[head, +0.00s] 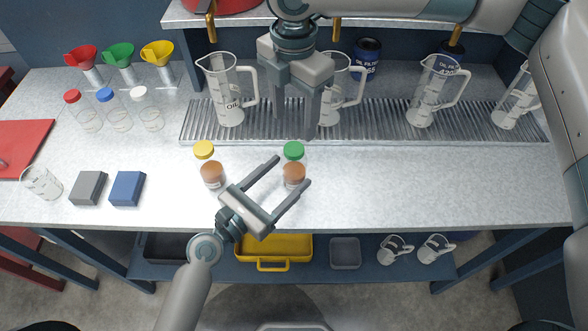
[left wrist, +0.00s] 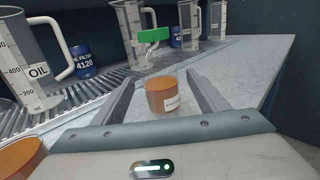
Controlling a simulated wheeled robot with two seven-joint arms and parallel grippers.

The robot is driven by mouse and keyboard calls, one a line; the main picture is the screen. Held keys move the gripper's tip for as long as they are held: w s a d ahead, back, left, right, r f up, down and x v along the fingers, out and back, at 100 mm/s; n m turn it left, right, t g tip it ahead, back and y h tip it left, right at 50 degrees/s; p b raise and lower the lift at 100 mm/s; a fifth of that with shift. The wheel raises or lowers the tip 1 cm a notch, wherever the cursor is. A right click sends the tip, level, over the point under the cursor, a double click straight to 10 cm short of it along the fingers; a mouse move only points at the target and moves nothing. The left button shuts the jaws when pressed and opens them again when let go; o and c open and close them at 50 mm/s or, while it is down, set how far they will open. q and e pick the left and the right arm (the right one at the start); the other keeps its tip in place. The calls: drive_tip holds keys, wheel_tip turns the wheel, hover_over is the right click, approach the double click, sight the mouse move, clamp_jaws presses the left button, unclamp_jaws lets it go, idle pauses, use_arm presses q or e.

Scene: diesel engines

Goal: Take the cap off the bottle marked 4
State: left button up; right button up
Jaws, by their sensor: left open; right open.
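A clear bottle with a green cap (head: 293,150) and brown contents (head: 294,176) stands on the bench; its label is not readable. My left gripper (head: 293,170) is open, with its fingertips on either side of this bottle. In the left wrist view the green cap (left wrist: 153,36) and brown contents (left wrist: 164,95) show between the spread fingers (left wrist: 161,79); I see no grip. My right gripper (head: 294,127) is open, pointing down behind and above the green cap. A similar yellow-capped bottle (head: 211,172) stands to the left. No number 4 is legible.
Bottles with red (head: 72,97), blue (head: 105,95) and white (head: 139,93) caps stand at left, before several funnels. Measuring jugs (head: 228,95) stand on the ribbed drain tray (head: 378,130) behind. Grey (head: 88,188) and blue (head: 127,188) blocks lie front left. The bench's right front is clear.

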sight(305, 158)
use_arm(q)
drive_tip(key=x, duration=0.7)
drive_tip(key=shift+w, duration=0.15)
